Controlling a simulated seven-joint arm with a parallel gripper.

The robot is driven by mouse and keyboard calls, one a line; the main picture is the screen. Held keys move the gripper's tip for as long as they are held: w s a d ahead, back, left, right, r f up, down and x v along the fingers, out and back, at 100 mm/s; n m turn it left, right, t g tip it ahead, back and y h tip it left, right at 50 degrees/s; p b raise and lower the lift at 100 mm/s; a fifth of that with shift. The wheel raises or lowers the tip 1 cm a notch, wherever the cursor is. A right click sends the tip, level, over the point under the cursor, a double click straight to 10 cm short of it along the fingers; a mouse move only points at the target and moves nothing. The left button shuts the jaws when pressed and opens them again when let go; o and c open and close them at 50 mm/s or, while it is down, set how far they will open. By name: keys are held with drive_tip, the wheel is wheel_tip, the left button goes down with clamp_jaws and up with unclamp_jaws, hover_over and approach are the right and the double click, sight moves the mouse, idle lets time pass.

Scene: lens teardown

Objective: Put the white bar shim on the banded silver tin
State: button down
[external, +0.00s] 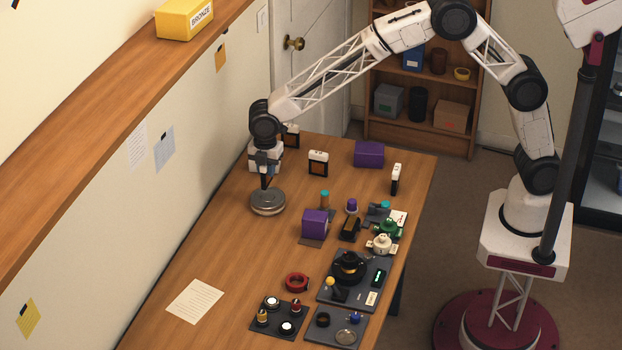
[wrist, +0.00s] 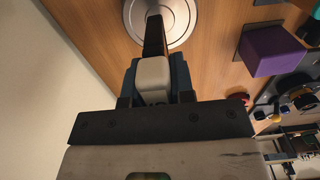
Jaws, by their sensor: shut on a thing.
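The silver tin (external: 268,203) is round and low and stands on the table near the wall side. It also shows at the top of the wrist view (wrist: 180,15). My gripper (external: 265,168) is directly above the tin, pointing down. In the wrist view its fingers are shut on the white bar shim (wrist: 153,76), a pale block with a dark part extending toward the tin. The dark lower part overlaps the tin's lid in the wrist view. I cannot tell whether it touches the lid. The fingers hide some of the shim.
Similar white-topped dark frames (external: 318,162) (external: 396,178) stand nearby. A purple block (external: 315,223) is right of the tin, another purple box (external: 369,154) farther back. Dark trays (external: 277,318) with small parts lie at the front. The table left of the tin is clear up to the wall.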

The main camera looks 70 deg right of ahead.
sight(267, 181)
drive_tip(key=shift+f, duration=0.55)
drive_tip(key=shift+f, duration=1.85)
drive_tip(key=shift+f, duration=0.1)
drive_tip(key=c, duration=1)
unclamp_jaws()
wheel_tip(267, 181, up, 12)
drive_tip(key=shift+r, duration=0.1)
